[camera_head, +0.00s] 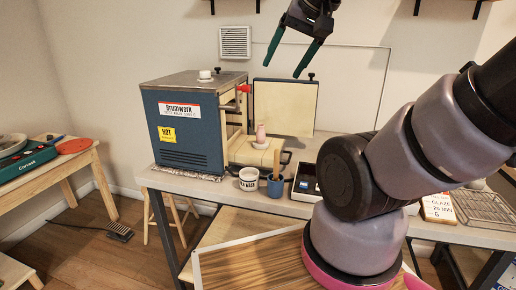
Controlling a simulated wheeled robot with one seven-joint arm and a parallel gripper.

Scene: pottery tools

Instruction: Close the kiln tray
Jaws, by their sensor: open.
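The blue kiln (191,125) stands on the grey-topped table, with yellow "HOT" and "Brumwork" labels on its side. Its door (285,107) is swung open to the right and shows a cream inner face. The kiln tray (247,151) is cream coloured and extends out of the kiln's open front. A small pink vase (261,133) stands on it. My gripper (288,63) is open and empty, high above the door with its fingers pointing down, apart from kiln and tray. The tray's inner end is hidden inside the kiln.
A white mug (249,179) and a blue cup of tools (275,186) stand in front of the tray. A wire rack (485,208) lies at the right. A small white cup (205,75) sits on the kiln top.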

